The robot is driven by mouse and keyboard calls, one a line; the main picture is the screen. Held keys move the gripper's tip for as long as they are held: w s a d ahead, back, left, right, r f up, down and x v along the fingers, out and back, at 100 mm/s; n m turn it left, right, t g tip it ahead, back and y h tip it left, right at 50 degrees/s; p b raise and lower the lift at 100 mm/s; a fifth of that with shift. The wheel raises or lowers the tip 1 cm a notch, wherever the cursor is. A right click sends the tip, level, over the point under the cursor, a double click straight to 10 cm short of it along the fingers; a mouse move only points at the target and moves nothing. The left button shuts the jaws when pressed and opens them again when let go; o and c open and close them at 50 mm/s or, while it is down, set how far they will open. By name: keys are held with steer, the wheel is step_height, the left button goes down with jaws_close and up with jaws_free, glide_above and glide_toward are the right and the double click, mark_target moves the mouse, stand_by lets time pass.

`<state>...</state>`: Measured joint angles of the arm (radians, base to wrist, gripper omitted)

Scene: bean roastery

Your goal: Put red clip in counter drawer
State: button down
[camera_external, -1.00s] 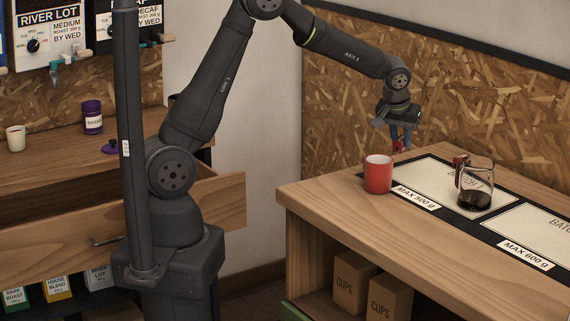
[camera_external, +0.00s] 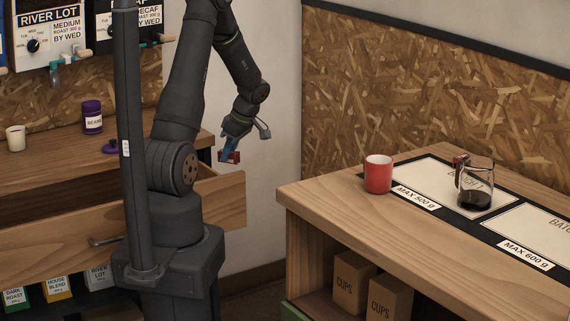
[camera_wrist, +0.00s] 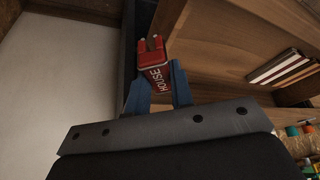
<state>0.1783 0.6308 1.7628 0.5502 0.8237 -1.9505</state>
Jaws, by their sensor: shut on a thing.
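The red clip (camera_wrist: 155,68), lettered "HOUSE", is between the two blue fingers of my gripper (camera_wrist: 158,88) in the wrist view. My gripper is shut on it. In the external view my gripper (camera_external: 230,153) holds the red clip (camera_external: 233,158) in the air, near the right end of the counter drawer (camera_external: 60,240). The drawer is pulled open below the left counter. My arm hides part of the drawer, and its inside is only partly seen.
A purple jar (camera_external: 91,117), its purple lid (camera_external: 111,147) and a cream cup (camera_external: 16,138) stand on the left counter (camera_external: 50,165). On the right table (camera_external: 320,195) are a red mug (camera_external: 378,174) and a glass jug (camera_external: 475,185). A gap separates the two counters.

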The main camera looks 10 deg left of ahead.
steer(key=s+a+f+n+g+h, duration=0.1)
steer(key=s+a+f+n+g, duration=0.1)
steer(key=s+a+n, duration=0.55)
steer(key=s+a+f+n+g, duration=0.2)
steer(key=s+a+n, duration=0.2)
steer(key=s+a, duration=0.65)
steer(key=shift+w+a+f, duration=0.35)
steer(key=shift+w+f, duration=0.1)
steer(key=shift+f, duration=1.2)
steer(key=shift+w+a+f, duration=0.35)
steer(key=shift+w+f, duration=0.05)
steer(key=shift+f, duration=1.2)
steer(key=shift+w+a+f, duration=0.35)
steer(key=shift+w+f, duration=0.1)
steer(key=shift+f, duration=1.2)
steer(key=c, duration=1.3)
jaws_free()
steer(key=shift+f, duration=0.15)
steer(key=shift+o, duration=0.2)
steer(key=v, duration=1.2)
steer(key=shift+a+r, duration=0.2)
